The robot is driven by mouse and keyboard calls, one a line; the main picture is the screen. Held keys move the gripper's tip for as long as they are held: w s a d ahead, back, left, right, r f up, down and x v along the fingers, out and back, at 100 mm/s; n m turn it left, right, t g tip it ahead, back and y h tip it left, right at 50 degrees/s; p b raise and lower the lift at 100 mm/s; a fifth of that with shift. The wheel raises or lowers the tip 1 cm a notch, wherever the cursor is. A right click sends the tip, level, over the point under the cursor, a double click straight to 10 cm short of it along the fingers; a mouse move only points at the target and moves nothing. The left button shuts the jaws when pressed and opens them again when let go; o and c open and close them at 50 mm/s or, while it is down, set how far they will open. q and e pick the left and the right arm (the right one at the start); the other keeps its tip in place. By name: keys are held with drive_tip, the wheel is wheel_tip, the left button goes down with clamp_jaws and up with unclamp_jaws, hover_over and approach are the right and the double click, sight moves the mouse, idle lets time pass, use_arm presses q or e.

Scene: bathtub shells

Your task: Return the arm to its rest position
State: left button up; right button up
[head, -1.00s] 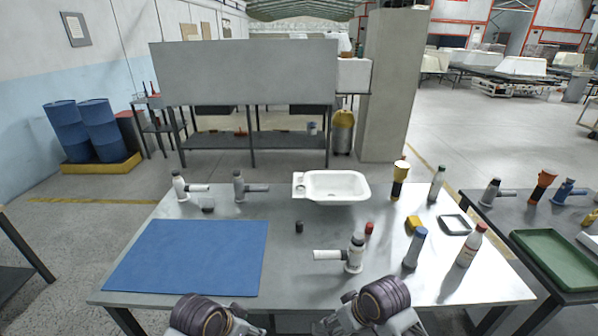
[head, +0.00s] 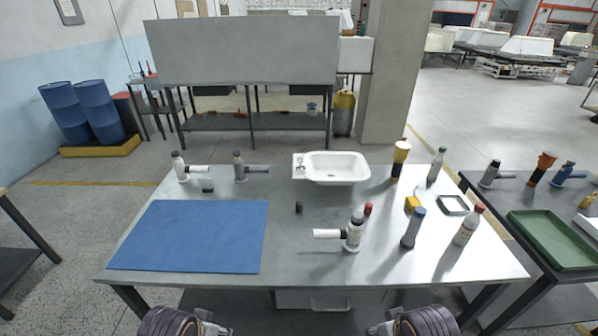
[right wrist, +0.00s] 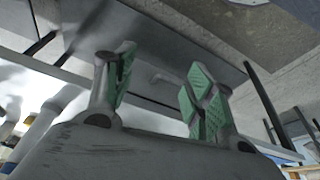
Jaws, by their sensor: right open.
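My right gripper (right wrist: 160,68) shows in the right wrist view with its two green-padded fingers spread apart and nothing between them. A table underside and floor show beyond the fingers. In the head view only the dark ringed part of my right arm (head: 425,320) shows at the bottom edge, in front of the table. The matching part of my left arm (head: 172,320) shows at the bottom left. The left gripper's fingers are out of the picture.
The metal table (head: 300,262) holds a blue mat (head: 190,236), a white basin (head: 331,168), a white tap-like fitting (head: 353,235) and several bottles. A side table at the right holds a green tray (head: 552,240). The table's front edge is close to my arms.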

use_arm(q)
drive_tip(key=s+f+g, duration=0.1)
drive_tip(key=s+f, duration=0.1)
drive_tip(key=f, duration=1.5)
drive_tip(key=s+f, duration=0.2)
drive_tip(key=f, duration=1.4)
use_arm(e)
drive_tip(key=s+d+f+g, duration=0.1)
drive_tip(key=s+f, duration=0.1)
drive_tip(key=f, duration=1.5)
drive_tip(key=s+f, duration=0.2)
drive_tip(key=f, duration=1.4)
use_arm(q)
drive_tip(key=s+a+f, duration=0.2)
drive_tip(key=s+f, duration=0.8)
drive_tip(key=s, duration=0.1)
drive_tip(key=s+a+f+g, duration=0.1)
drive_tip(key=s+a+f, duration=0.2)
drive_tip(key=s+f, duration=0.7)
drive_tip(key=shift+s+g, duration=0.3)
drive_tip(key=shift+s, duration=0.1)
use_arm(e)
drive_tip(key=s+d+f, duration=0.2)
drive_tip(key=s+f, duration=0.8)
drive_tip(key=s, duration=0.1)
drive_tip(key=s+d+f+g, duration=0.1)
drive_tip(key=s+d+f, duration=0.1)
drive_tip(key=s+f, duration=0.8)
drive_tip(key=shift+s+g+h, duration=0.3)
drive_tip(key=shift+s, duration=0.15)
